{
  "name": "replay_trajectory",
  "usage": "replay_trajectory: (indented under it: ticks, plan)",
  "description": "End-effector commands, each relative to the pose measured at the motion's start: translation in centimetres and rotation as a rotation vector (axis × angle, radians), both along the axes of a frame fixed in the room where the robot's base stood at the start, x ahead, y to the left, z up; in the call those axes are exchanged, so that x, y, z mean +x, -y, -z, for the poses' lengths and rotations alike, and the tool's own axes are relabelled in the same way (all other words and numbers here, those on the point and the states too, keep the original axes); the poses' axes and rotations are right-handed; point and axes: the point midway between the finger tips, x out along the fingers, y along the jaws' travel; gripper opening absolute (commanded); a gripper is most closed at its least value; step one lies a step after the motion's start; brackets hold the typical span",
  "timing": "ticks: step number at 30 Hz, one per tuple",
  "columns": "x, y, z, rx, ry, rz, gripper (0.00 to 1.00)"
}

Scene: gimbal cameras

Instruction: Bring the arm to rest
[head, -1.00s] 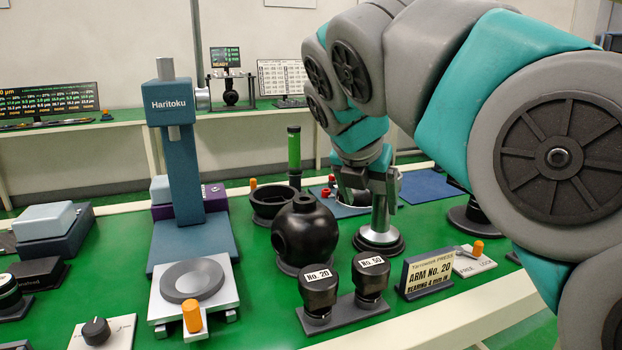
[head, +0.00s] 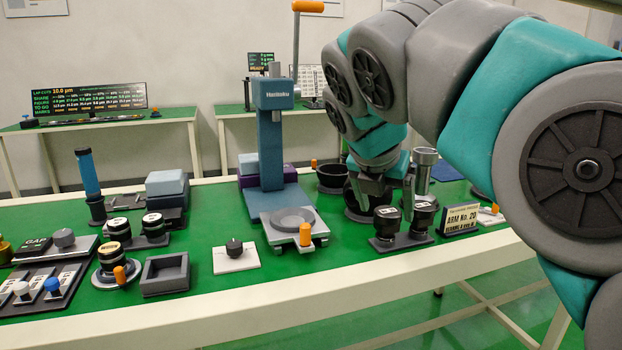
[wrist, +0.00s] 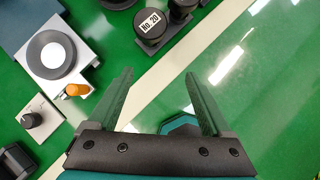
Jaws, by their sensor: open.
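My arm (head: 440,90) reaches in from the right in the head view, teal and grey, bent with its end pointing down. My gripper (head: 392,208) hangs in front of the bench's right part in that view. In the wrist view my gripper (wrist: 160,75) has its two green-grey fingers wide apart, with nothing held between them. The bench's pale edge (wrist: 165,90) runs diagonally beyond the fingertips.
The green bench (head: 205,225) holds a blue Haritoku stand (head: 270,140), two black knobs with one marked No. 20 (wrist: 152,24), an ARM No. 20 sign (head: 461,219) and a dark square tray (head: 165,275). Green floor (wrist: 265,80) is clear at right in the wrist view.

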Motion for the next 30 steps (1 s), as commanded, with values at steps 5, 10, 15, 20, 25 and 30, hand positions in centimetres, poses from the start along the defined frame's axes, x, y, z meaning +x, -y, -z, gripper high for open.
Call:
replay_trajectory:
  ticks: [5,10,15,20,25,30]
  plan:
    - [-0.8,0.3,1.1,0.041,0.000,0.070,0.83]
    - [-2.0,0.7,2.7,0.094,-0.004,0.172,0.83]
    - [-3.8,1.2,4.8,0.167,-0.005,0.316,0.83]
    - [-6.2,1.9,7.5,0.255,-0.007,0.513,0.83]
    - [-10.7,2.8,12.1,0.378,-0.010,0.861,0.83]
    - [-16.5,3.6,17.3,0.490,-0.003,1.323,0.83]
